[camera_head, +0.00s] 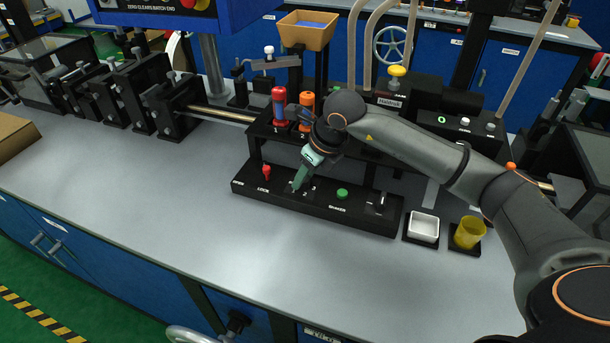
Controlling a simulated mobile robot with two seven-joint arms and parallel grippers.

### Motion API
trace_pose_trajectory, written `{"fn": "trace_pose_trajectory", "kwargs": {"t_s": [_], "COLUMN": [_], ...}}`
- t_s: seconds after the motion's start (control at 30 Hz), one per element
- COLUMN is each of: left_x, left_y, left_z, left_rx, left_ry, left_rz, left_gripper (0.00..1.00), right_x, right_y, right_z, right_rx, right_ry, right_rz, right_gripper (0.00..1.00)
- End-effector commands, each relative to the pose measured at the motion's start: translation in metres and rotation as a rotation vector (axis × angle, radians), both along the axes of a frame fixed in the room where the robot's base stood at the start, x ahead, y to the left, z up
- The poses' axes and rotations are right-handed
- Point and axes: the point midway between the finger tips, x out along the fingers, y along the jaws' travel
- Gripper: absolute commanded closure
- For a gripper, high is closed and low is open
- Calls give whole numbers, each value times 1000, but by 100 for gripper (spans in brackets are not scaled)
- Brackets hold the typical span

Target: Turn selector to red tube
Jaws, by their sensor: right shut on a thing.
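The red tube (279,108) stands upright at the left end of a black rack, above the mark 1. An orange tube (306,102) stands beside it, above the mark 2; my right arm hides the rack further right. Below is a black control panel (325,205) with marks 2 and 3 showing near the selector. My right gripper (299,182) points down at the panel and is shut on the selector, whose knob it mostly hides; I cannot tell which way it points. My left gripper is out of view.
The panel also has a red lock lever (266,172), a green button (342,194) and a black switch (379,203). A white dish (424,228) and a yellow cup (468,232) stand to its right. The bench front (180,225) is clear.

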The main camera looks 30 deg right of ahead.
Motion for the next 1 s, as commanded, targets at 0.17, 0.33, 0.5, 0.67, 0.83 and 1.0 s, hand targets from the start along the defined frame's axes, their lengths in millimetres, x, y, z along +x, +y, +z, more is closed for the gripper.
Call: {"fn": "trace_pose_trajectory", "kwargs": {"t_s": [0.17, 0.33, 0.5, 0.67, 0.83, 1.0], "left_x": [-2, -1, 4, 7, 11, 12], "left_y": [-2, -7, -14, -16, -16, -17], "left_z": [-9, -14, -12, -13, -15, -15], "left_rx": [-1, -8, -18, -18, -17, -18], "left_ry": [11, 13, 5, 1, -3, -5], "left_rz": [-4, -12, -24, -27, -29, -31], "left_gripper": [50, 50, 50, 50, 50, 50], "right_x": [1, 2, 3, 4, 4, 5], "right_y": [-2, -2, -3, -3, -4, -3], "right_z": [-1, -1, 0, 1, 1, 1], "right_rx": [0, 1, 2, 2, 2, 1], "right_ry": [-2, -4, -3, -5, -4, -4], "right_rz": [107, 255, 417, 566, 710, 831], "right_gripper": [100, 100, 100, 100, 100, 100]}}
